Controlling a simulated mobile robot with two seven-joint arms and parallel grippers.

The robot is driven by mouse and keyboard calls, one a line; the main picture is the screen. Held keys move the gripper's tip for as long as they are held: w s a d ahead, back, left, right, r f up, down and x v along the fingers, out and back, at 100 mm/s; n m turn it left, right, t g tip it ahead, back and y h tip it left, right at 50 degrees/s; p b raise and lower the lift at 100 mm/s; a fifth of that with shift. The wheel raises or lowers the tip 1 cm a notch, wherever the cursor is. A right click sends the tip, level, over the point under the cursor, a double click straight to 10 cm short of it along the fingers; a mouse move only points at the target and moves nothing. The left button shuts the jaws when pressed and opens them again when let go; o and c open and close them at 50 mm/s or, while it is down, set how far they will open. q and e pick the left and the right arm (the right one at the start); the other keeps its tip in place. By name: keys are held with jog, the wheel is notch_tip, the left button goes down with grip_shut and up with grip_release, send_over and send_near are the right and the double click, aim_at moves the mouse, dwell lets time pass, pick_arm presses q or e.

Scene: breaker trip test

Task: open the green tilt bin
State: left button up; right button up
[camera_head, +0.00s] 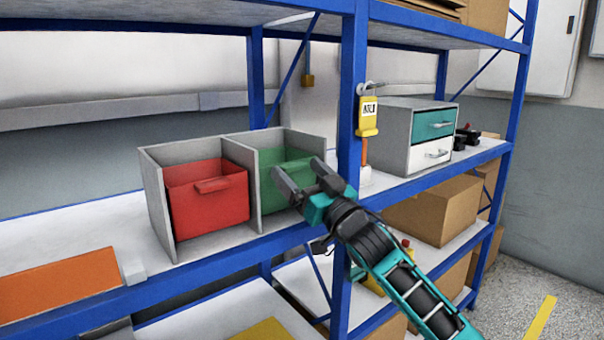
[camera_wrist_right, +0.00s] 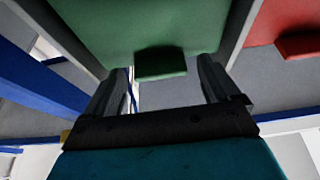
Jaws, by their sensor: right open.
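The green tilt bin (camera_head: 272,187) sits in the right compartment of a grey two-compartment housing on the shelf. Its front looks upright, and my right gripper covers part of it in the head view. In the right wrist view the green bin (camera_wrist_right: 120,35) fills the top, and its handle (camera_wrist_right: 161,64) juts out between my fingers. My right gripper (camera_head: 308,176) is open in front of the bin, with its fingers on either side of the handle. I cannot tell whether they touch it. My left gripper is not in view.
A red bin (camera_head: 207,205) stands in the left compartment and also shows in the right wrist view (camera_wrist_right: 285,20). A drawer unit (camera_head: 400,135) stands farther right. An orange panel (camera_head: 60,285) lies at left.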

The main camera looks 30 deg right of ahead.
jog(key=c, duration=1.5)
